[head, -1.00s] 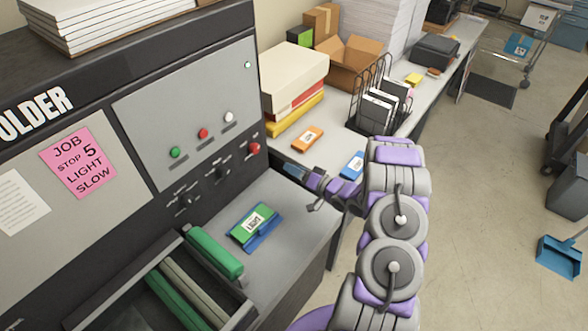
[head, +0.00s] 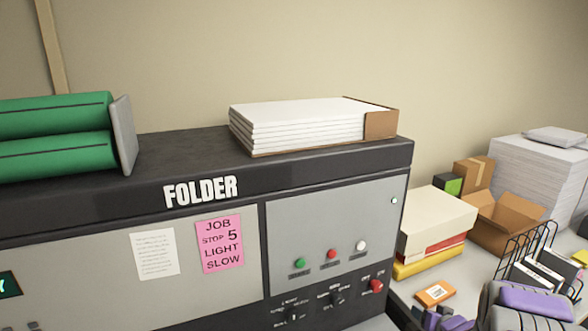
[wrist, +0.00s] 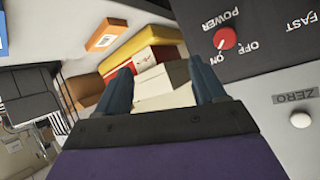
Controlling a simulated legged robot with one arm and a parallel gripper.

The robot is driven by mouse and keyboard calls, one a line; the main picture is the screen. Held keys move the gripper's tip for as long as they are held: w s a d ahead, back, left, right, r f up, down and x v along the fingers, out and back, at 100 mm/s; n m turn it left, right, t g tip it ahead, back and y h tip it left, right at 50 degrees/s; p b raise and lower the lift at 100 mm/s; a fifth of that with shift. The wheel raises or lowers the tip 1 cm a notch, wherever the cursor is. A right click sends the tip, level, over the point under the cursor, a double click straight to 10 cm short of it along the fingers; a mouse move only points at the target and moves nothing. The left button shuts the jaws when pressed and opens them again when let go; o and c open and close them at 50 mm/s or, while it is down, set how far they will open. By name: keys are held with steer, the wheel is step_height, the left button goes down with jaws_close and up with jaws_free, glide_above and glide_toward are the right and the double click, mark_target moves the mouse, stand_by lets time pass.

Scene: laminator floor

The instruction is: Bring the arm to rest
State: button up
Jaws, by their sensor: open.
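My gripper (wrist: 160,78) shows in the wrist view with its two dark blue fingers spread apart and nothing between them. Beyond the fingers are stacked boxes, and the folder's panel is close on the right. In the head view, my purple and grey arm (head: 535,302) shows only in part at the bottom right corner, in front of the side table. The fingers cannot be made out clearly there.
The folder machine (head: 200,188) fills the left and middle, with a paper stack (head: 300,122) on top. Its red power knob (wrist: 226,39) is beside my gripper. Cream boxes (head: 437,220), an orange-and-white item (head: 435,294), a cardboard box (head: 500,222) and a wire rack (head: 528,250) crowd the table.

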steer(key=s+a+r+g+h+b, duration=0.2)
steer(key=s+a+r+g, duration=0.15)
steer(key=s, duration=0.45)
steer(key=s+a+r+g+h+b, duration=0.2)
steer(key=s+a+r+g+b, duration=0.15)
steer(key=s, duration=0.35)
steer(key=s+a+n+g+y+b, duration=0.1)
steer(key=s+a+g, duration=0.1)
steer(key=s+a, duration=0.4)
steer(key=s+a+n+g+y+b, duration=0.1)
steer(key=s+a, duration=0.5)
steer(key=s, duration=0.8)
steer(key=s+a+g+y+b, duration=0.2)
steer(key=s+a+g, duration=0.1)
steer(key=s+a, duration=0.4)
steer(key=s, duration=0.3)
steer(key=shift+n, duration=0.4)
steer(key=shift+r, duration=0.1)
